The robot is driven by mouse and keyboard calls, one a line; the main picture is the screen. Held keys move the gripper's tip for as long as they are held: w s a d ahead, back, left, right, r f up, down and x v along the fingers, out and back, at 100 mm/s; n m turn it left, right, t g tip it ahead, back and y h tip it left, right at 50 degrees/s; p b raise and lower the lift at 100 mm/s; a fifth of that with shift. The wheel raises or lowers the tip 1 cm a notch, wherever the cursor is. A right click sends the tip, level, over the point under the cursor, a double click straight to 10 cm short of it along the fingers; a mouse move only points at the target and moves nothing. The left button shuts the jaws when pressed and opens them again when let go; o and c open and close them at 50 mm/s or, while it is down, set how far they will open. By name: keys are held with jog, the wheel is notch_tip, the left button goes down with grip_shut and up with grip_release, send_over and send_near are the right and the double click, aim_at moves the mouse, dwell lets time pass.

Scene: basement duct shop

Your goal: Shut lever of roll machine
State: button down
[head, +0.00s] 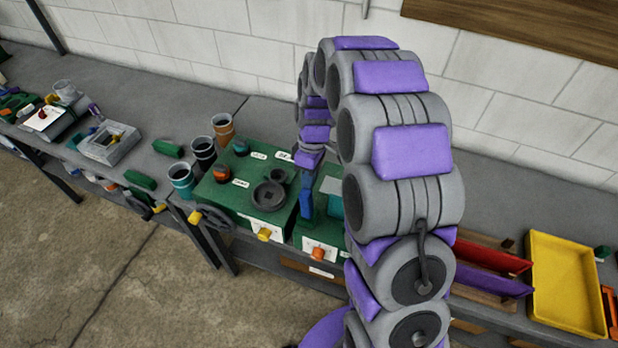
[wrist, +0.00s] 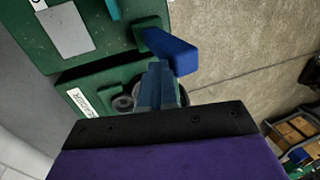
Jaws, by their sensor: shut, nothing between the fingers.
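The roll machine is a green box (head: 238,208) on the bench, with a second green unit (head: 318,243) at its right. A blue lever (head: 306,203) stands between them, roughly upright in the head view. In the wrist view the lever (wrist: 172,50) is a bent blue bar mounted on a green block. My gripper (head: 306,170) is just above the lever in the head view. In the wrist view my gripper (wrist: 158,72) is shut and empty, its tips beside the lever's near side. I cannot tell whether they touch it. My arm hides part of the right unit.
A dark handwheel (head: 212,218), a yellow knob (head: 264,234) and an orange knob (head: 318,253) stick out in front. A yellow tray (head: 562,283) lies right. The white wall runs behind.

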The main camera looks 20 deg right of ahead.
aim_at(308, 193)
jog(key=shift+s+d+t+h+b, duration=0.1)
jog(key=shift+s+t+h+b, duration=0.2)
jog(key=shift+s+t+b, duration=0.25)
jog(key=shift+s+t+h, duration=0.3)
jog(key=shift+s+t, duration=0.05)
jog(key=shift+s, duration=0.35)
jog(key=shift+s+a+t+b, duration=0.3)
jog(key=shift+s+a+b, duration=0.2)
jog(key=shift+a+b, duration=0.1)
jog(key=shift+s+a+f+t+h+b, duration=0.2)
jog(key=shift+s+a+t+h+b, duration=0.2)
jog(key=shift+s+a+t+h, duration=0.35)
jog(key=shift+w, duration=0.1)
